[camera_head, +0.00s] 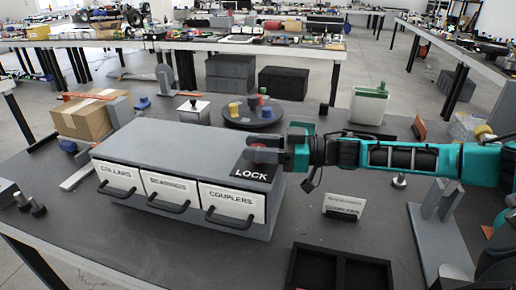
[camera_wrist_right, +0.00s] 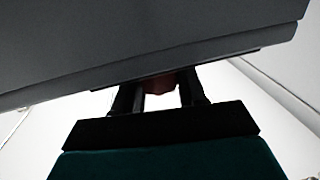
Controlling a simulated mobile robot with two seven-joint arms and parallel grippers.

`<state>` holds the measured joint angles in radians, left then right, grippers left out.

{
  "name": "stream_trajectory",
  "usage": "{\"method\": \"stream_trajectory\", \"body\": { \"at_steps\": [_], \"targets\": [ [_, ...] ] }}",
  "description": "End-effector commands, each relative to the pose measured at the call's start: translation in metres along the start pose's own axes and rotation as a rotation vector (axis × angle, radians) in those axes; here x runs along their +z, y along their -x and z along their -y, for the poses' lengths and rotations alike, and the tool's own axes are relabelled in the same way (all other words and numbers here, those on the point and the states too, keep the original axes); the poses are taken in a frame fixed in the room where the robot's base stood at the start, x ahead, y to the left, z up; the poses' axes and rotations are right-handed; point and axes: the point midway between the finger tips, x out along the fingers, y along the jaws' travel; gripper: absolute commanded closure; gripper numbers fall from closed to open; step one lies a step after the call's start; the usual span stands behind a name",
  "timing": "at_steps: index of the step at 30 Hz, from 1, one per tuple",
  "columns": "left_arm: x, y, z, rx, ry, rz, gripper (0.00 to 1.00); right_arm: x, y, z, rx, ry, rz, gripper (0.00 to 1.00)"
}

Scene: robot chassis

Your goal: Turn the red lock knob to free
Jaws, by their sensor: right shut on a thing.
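A grey drawer cabinet (camera_head: 170,145) stands on the dark table with three drawers labelled COLLARS, BEARINGS and COUPLERS, all closed. A black LOCK label (camera_head: 252,172) is on its top at the right corner. The red lock knob (camera_head: 262,152) is above the label, partly hidden by my right gripper (camera_head: 272,150). The right gripper comes in level from the right and is shut on the knob. In the right wrist view, a little of the red knob (camera_wrist_right: 160,84) shows between the dark fingers, under the grey cabinet's edge. My left gripper is not in view.
A small sign (camera_head: 343,206), a black divided tray (camera_head: 335,270) and a grey stand (camera_head: 435,225) are at the right of the table. A cardboard box (camera_head: 90,117) is behind left. A round dark turntable (camera_head: 253,117) with coloured parts and a green-white bin (camera_head: 369,104) stand behind.

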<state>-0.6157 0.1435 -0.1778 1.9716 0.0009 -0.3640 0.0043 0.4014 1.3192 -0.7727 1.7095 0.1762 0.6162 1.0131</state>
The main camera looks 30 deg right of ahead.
Motion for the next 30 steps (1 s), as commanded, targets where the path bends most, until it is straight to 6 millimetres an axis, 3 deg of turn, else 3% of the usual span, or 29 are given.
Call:
{"method": "stream_trajectory", "body": {
  "at_steps": [5,18,30],
  "targets": [
    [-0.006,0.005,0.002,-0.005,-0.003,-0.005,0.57,-0.004,-0.001,-0.003,-0.138,0.003,-0.003,0.89],
    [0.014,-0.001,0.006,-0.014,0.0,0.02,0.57,0.0,-0.002,-0.002,-0.489,0.001,-0.004,0.89],
    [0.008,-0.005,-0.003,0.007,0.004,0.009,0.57,-0.002,-0.001,0.0,-0.627,0.001,-0.006,0.9]
  ]
}}
